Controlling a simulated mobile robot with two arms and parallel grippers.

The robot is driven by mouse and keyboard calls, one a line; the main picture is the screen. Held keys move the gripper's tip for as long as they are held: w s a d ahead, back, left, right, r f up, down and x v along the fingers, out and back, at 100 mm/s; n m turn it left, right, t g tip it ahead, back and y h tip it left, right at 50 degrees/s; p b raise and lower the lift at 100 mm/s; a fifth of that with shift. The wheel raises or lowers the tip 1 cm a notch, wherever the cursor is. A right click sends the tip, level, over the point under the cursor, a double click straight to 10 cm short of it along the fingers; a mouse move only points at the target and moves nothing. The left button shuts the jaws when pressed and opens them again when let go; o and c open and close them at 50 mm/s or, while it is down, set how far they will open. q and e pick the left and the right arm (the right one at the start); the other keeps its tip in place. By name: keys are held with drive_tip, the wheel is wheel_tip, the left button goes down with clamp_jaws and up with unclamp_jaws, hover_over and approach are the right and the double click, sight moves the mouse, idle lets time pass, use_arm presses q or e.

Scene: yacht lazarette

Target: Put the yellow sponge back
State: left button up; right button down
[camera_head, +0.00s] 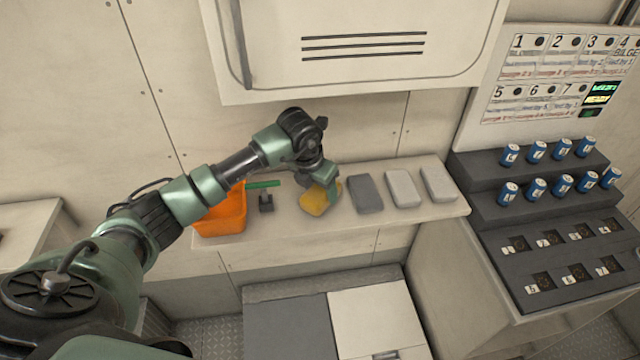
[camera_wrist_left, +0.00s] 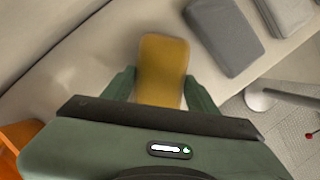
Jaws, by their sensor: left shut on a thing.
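The yellow sponge (camera_head: 313,201) is at the shelf (camera_head: 285,228), left of a dark grey sponge (camera_head: 365,194). My left gripper (camera_head: 318,188) is above it, shut on the sponge. In the left wrist view the yellow sponge (camera_wrist_left: 162,70) stands out between the two green fingers of my left gripper (camera_wrist_left: 160,88), one on each side. I cannot tell whether the sponge touches the shelf. My right gripper is not in view.
Two light grey sponges (camera_head: 403,189) (camera_head: 438,184) lie further right on the shelf. An orange bin (camera_head: 222,218) and a small dark stand with a green bar (camera_head: 264,186) are to the left. A stepped rack with blue cans (camera_head: 508,193) stands right. A wall cabinet (camera_head: 360,70) hangs above.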

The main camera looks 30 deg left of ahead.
use_arm(q)
drive_tip(key=shift+f, duration=0.15)
drive_tip(key=shift+f+b, duration=0.15)
drive_tip(key=shift+b, duration=0.15)
drive_tip(key=o, duration=1.3)
drive_tip(key=shift+r, duration=0.2)
drive_tip(key=shift+r, duration=0.15)
drive_tip(key=v, duration=0.2)
drive_tip(key=shift+s+r+b, duration=0.1)
drive_tip(key=shift+r+b, duration=0.2)
drive_tip(key=shift+b, duration=0.05)
drive_tip(key=s+b, duration=0.1)
drive_tip(key=s, duration=0.2)
drive_tip(key=s+a+b, duration=0.1)
drive_tip(key=s+b, duration=0.1)
drive_tip(key=s, duration=0.2)
drive_tip(key=s+b, duration=0.2)
drive_tip(key=s, duration=0.1)
drive_tip(key=shift+s+a+f, duration=0.1)
drive_tip(key=shift+s+a, duration=0.2)
drive_tip(key=shift+s, duration=0.75)
